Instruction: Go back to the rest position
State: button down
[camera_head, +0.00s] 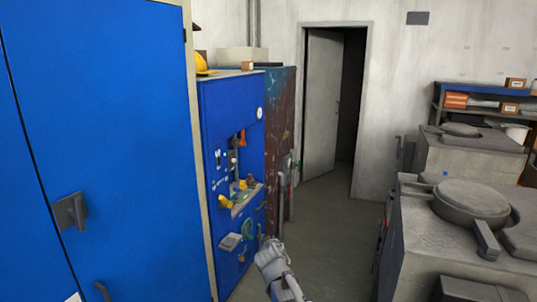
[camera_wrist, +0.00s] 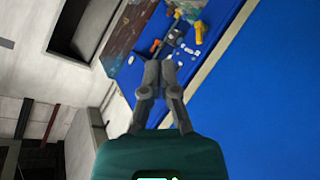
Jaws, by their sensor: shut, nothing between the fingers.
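My gripper (camera_wrist: 160,75) shows in the wrist view with its two fingers drawn together and nothing between them. It points toward a blue panel (camera_wrist: 185,65) that carries yellow and orange parts. In the head view a grey part of my arm (camera_head: 278,268) rises from the bottom edge, in front of the blue control cabinet (camera_head: 225,120). The gripper's fingertips cannot be made out in the head view. The wrist view looks strongly tilted.
A large blue cabinet (camera_head: 100,130) stands close on the left. A rusty cabinet (camera_head: 281,120) stands behind the control cabinet. Grey machines with round lids (camera_head: 470,198) stand at the right. Bare floor (camera_head: 335,230) lies between, leading to a partly open door (camera_head: 321,105).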

jog(key=s+d+f+m+g+h+b, duration=0.1)
jog(key=s+d+f+m+g+b, duration=0.1)
jog(key=s+d+f+m+g, duration=0.65)
jog(key=s+d+f+g+y, duration=0.1)
jog(key=s+d+f+g, duration=0.1)
jog(key=s, duration=0.6)
jog(key=s+d+f+n+g+y, duration=0.1)
jog(key=s+d+f+g, duration=0.1)
jog(key=s+d, duration=0.2)
jog(key=s, duration=0.3)
jog(key=shift+s+d+f+b, duration=0.35)
jog(key=shift+s, duration=0.05)
jog(key=c, duration=1.4)
grip_release()
jog(key=shift+n, duration=0.25)
jog(key=c, duration=0.6)
grip_release()
